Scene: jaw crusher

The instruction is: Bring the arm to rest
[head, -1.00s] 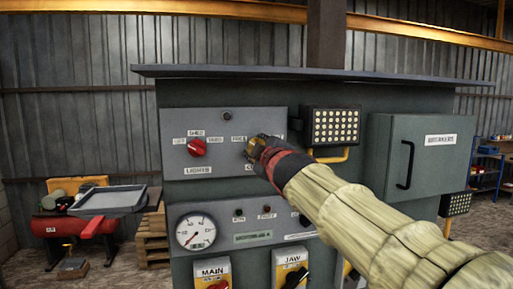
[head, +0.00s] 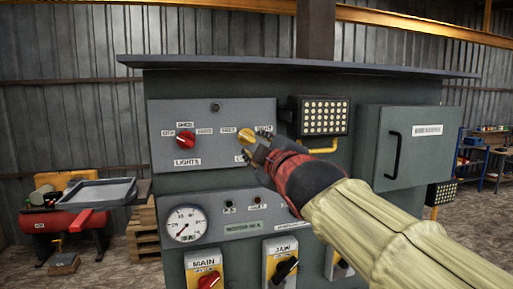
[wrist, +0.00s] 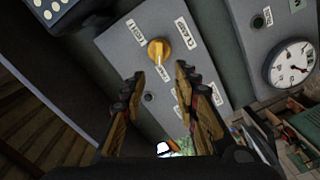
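My gripper (head: 262,152) is in front of the grey control panel (head: 215,110), close to the yellow knob (head: 246,136). In the wrist view my gripper (wrist: 160,76) has its two fingers apart with nothing between them. The yellow knob (wrist: 158,51) shows just beyond the fingertips, apart from them. In the head view the gripper and my sleeved arm hide the lower right of the panel around the knob's label.
A red knob (head: 185,140) is on the same panel. A lamp (head: 324,116) on a yellow bracket and a grey breaker cabinet (head: 425,150) with a black handle stand to the right. Below are a gauge (head: 186,225) and MAIN (head: 204,279) and JAW (head: 285,267) switches.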

